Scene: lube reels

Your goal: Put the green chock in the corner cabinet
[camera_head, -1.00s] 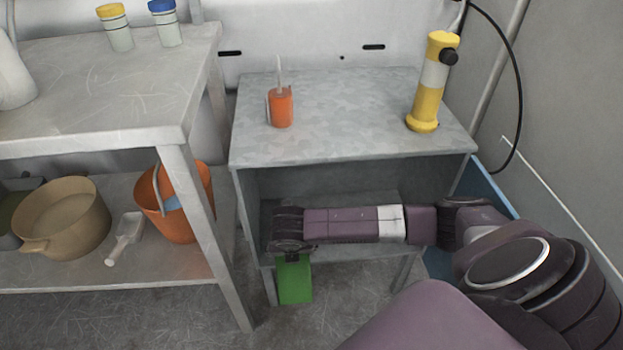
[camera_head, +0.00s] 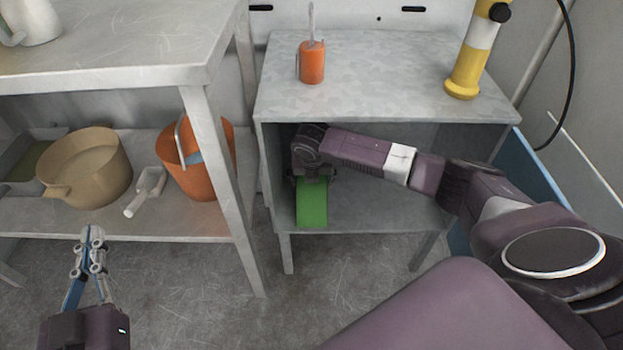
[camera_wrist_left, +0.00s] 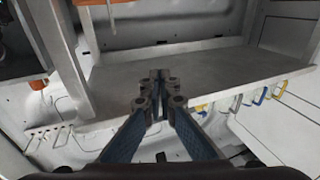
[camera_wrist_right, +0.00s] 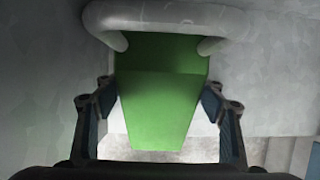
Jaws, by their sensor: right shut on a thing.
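The green chock (camera_head: 312,204) is at the left side of the corner cabinet's open compartment in the head view. Its green sloped body fills the middle of the right wrist view (camera_wrist_right: 160,95). My right gripper (camera_head: 312,179) reaches into the cabinet from the right and is shut on the chock, a finger on each side. Whether the chock touches the cabinet floor is unclear. The grey corner cabinet (camera_head: 372,84) has an open front. My left gripper (camera_head: 92,240) is shut and empty in front of the left shelf; its fingertips meet in the left wrist view (camera_wrist_left: 160,90).
On the cabinet top stand an orange container (camera_head: 312,63) and a yellow-and-white cylinder (camera_head: 473,58). A metal shelf unit (camera_head: 205,85) at left holds a tan pot (camera_head: 85,172), a scoop (camera_head: 148,190) and an orange bucket (camera_head: 200,165). The compartment's right part is clear.

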